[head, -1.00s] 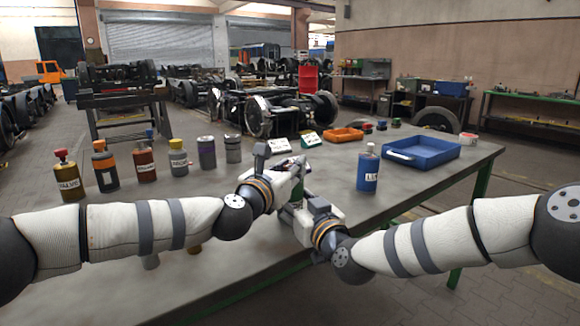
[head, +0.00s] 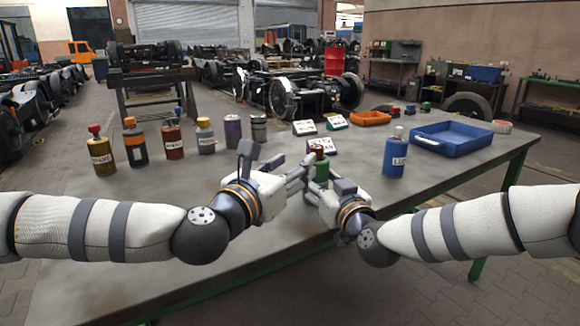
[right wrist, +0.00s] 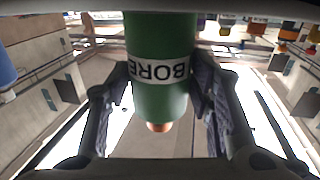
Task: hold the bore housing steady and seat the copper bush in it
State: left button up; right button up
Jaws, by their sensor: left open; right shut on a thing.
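The bore housing (head: 321,170) is a green cylinder with a white label reading BORE, held upright above the table. My right gripper (right wrist: 160,88) is shut on it; the housing also fills the middle of the upside-down right wrist view (right wrist: 160,35). The copper bush (right wrist: 158,127) stands out a little from the housing's top end; how deep it sits is hidden. In the head view a small brownish top (head: 318,150) shows there. My left gripper (head: 293,174) is open, just left of the housing, with its fingers pointing toward it.
Several labelled bottles (head: 174,140) stand along the table's back left. A blue bottle (head: 395,157) stands to the right, before a blue tray (head: 476,146). The table's front is clear.

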dwell(0.3)
jog(key=o, duration=1.3)
